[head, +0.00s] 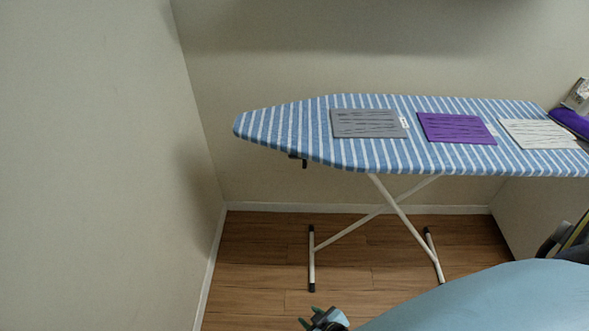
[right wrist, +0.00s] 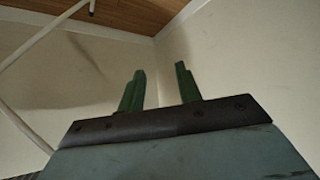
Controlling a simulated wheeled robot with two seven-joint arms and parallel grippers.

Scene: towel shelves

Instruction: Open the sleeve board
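I cannot make out a sleeve board in either view. The ironing board (head: 290,128) with a blue and white striped cover stands on white crossed legs in the head view. My right gripper (head: 312,319) shows at the bottom edge of the head view, low in front of the ironing board and apart from it. In the right wrist view, the right gripper (right wrist: 160,72) has its two green fingers spread with nothing between them. My left gripper is out of view.
Flat grey (head: 368,123), purple (head: 457,128) and white (head: 540,133) pieces lie on the ironing board. A purple item (head: 570,122), cut off by the frame, is at its right end. Walls close in left and behind. Wood floor (head: 265,270) is clear at left.

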